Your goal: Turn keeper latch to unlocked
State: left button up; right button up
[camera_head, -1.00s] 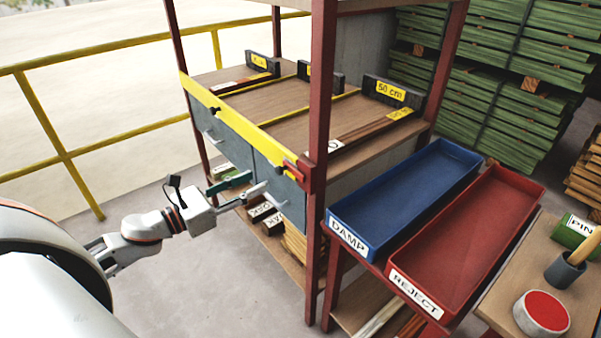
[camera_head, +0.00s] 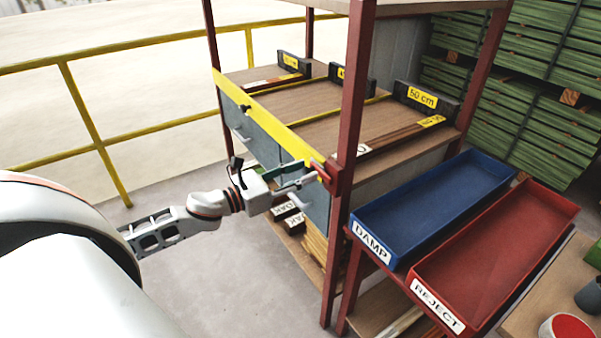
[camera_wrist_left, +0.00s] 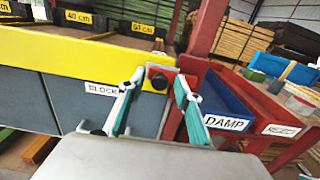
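The keeper latch (camera_head: 322,171) is a small red piece at the right end of the yellow bar (camera_head: 268,125), beside the red shelf post. In the left wrist view the latch (camera_wrist_left: 160,70) shows red with a dark round knob. My left gripper (camera_head: 302,176) is at the latch. In the left wrist view its two teal-and-white fingers (camera_wrist_left: 160,80) are apart, one on each side of the latch's red part and knob. Whether either finger touches it I cannot tell. A white label partly reading "LOCK" (camera_wrist_left: 101,89) is left of the fingers. My right gripper is not in view.
The red post (camera_head: 348,110) stands just right of the latch. Blue DAMP tray (camera_head: 385,245) and red REJECT tray (camera_head: 440,300) are farther right. Grey panels (camera_wrist_left: 50,98) hang below the bar. A yellow railing (camera_head: 80,130) is at the left, with open floor before it.

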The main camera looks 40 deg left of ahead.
pick_arm(q)
jog(key=shift+c, duration=0.4)
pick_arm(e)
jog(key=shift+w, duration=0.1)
pick_arm(q)
grip_shut()
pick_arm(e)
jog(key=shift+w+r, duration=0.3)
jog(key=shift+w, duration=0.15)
